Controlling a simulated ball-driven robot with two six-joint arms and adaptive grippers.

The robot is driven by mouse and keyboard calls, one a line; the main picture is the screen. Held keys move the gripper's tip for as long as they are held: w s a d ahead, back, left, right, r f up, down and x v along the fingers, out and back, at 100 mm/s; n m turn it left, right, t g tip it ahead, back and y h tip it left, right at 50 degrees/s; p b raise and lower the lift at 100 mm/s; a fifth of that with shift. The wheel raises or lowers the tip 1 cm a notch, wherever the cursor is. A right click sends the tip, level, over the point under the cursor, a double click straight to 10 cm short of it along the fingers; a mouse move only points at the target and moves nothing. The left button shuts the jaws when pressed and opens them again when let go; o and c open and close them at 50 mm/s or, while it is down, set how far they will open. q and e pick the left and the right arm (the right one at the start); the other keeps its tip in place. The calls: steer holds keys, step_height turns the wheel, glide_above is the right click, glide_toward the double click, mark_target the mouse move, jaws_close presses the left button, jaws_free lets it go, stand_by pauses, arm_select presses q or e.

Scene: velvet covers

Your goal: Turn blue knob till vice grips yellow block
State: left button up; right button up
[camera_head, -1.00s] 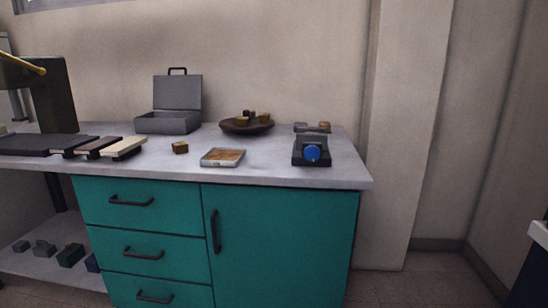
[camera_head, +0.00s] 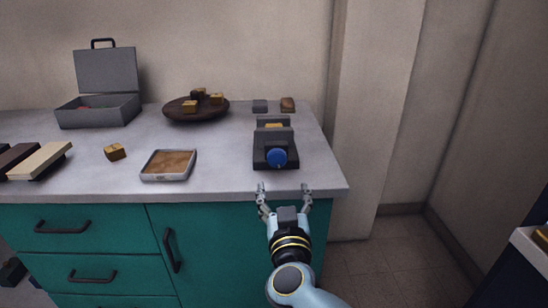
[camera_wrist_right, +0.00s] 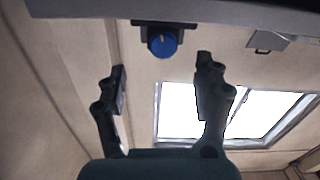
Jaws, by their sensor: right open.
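A dark vice (camera_head: 262,151) stands near the right end of the grey worktop. Its round blue knob (camera_head: 277,157) faces the front. A yellow block (camera_head: 273,126) shows between its jaws; I cannot tell whether they touch it. My right gripper (camera_head: 285,188) is open and empty, in front of the worktop's front edge and short of the knob. In the right wrist view the blue knob (camera_wrist_right: 162,42) shows above and between the open fingers (camera_wrist_right: 160,78), with a pale mark on its face. My left gripper is not in view.
A tray (camera_head: 168,165), a small yellow-brown block (camera_head: 115,152), a dark bowl of blocks (camera_head: 196,109) and an open grey case (camera_head: 98,109) stand left of the vice. Two small blocks (camera_head: 287,104) lie behind it.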

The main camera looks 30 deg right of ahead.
mark_target(277, 160)
steer(key=x, duration=0.6)
steer(key=r+b+x, duration=0.1)
steer(key=x, duration=0.3)
steer(key=shift+w+a+r, duration=0.1)
steer(key=shift+w+a, duration=0.15)
steer(key=shift+w+d+r, duration=0.1)
steer(key=shift+w+d, duration=0.05)
steer(key=shift+w, duration=0.1)
steer(key=shift+c, duration=0.8)
steer(key=c, duration=1)
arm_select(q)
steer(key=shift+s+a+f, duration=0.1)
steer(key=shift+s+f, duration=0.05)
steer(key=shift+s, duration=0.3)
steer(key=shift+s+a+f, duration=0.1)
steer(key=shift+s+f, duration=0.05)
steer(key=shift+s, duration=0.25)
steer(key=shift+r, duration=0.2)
arm_select(e)
steer(key=shift+m, duration=0.3)
